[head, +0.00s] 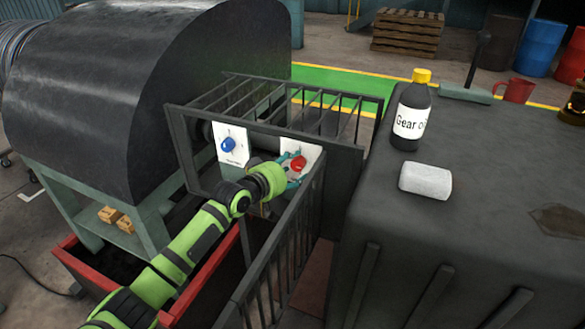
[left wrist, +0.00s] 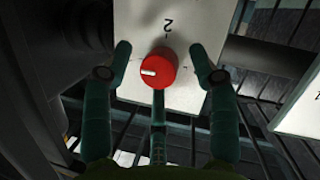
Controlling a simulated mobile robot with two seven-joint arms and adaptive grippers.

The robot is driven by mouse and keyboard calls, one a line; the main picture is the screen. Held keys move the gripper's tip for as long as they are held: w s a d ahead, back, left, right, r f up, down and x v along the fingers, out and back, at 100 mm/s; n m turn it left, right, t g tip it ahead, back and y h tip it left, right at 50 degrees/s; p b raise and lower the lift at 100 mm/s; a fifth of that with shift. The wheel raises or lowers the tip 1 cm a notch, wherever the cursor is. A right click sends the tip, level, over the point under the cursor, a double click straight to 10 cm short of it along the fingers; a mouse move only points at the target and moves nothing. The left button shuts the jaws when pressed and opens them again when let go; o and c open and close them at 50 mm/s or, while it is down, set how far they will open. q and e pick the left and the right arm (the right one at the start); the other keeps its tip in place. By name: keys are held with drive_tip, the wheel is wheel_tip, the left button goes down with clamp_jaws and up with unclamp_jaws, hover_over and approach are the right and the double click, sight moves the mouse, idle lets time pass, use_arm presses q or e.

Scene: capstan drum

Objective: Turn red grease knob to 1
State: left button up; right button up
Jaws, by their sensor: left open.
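The red grease knob (head: 298,163) sits on a white panel (head: 291,147) inside the barred cage. In the left wrist view the knob (left wrist: 158,68) has a white mark pointing left in the picture, and a "2" with a tick shows above it on the panel (left wrist: 185,38). A "1" is not readable on this panel there. My left gripper (left wrist: 160,65) is open, with one finger on each side of the knob and visible gaps to both. In the head view my left gripper (head: 290,168) reaches in at the knob. My right gripper is not in view.
A blue knob (head: 228,144) on another white panel is left of the red one. Cage bars (head: 282,250) stand close to my left arm.

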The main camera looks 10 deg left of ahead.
use_arm(q)
drive_tip(key=shift+r, duration=0.1)
drive_tip(key=v, duration=1.2)
